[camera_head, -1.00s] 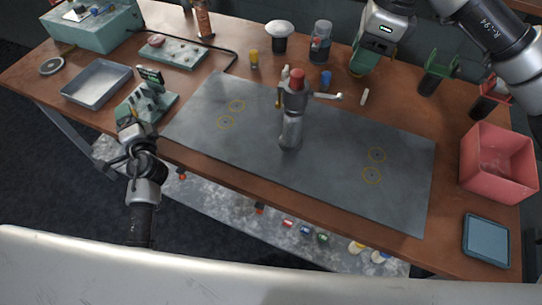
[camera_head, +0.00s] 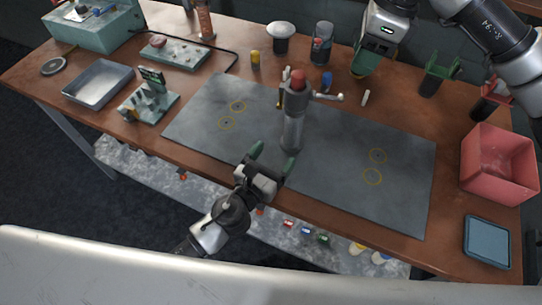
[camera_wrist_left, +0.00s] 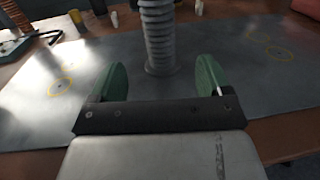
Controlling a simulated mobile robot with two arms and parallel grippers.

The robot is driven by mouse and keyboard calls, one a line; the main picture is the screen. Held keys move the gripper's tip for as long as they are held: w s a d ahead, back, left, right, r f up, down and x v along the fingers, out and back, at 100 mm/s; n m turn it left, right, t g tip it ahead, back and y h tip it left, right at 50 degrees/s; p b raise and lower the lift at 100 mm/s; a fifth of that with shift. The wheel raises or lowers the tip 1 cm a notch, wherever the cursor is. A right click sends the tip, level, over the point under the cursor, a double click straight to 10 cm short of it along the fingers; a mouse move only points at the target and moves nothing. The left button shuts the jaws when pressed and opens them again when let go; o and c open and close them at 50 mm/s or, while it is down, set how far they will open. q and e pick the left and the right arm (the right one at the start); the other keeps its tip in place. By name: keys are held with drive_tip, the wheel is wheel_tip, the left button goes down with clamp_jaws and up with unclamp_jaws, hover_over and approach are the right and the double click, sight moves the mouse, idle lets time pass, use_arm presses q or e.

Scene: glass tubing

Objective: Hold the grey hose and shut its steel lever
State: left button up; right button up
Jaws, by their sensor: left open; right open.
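The grey hose (camera_head: 291,130) stands upright on the grey mat, with a red cap on its top end. Its steel lever (camera_head: 328,97) sticks out to the right near the top. In the left wrist view the ribbed lower part of the hose (camera_wrist_left: 158,35) stands straight ahead, beyond the fingers. My left gripper (camera_head: 273,158) is open, with green fingertips, just in front of the hose and apart from it. It also shows in the left wrist view (camera_wrist_left: 158,80), with nothing between its fingers. My right gripper (camera_head: 367,62) is at the back right, away from the hose; its fingers are partly hidden.
The mat (camera_head: 220,160) is mostly clear and has yellow ring marks. Bottles and a yellow pot (camera_head: 255,60) stand behind it. A red bin (camera_head: 497,165) and a blue tray (camera_head: 487,241) are at the right. A metal tray (camera_head: 97,84) and a fixture (camera_head: 148,104) are at the left.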

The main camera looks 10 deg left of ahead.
sight(289, 135)
use_arm(q)
drive_tip(key=x, duration=1)
drive_tip(key=shift+w+d, duration=0.1)
drive_tip(key=shift+w, duration=0.2)
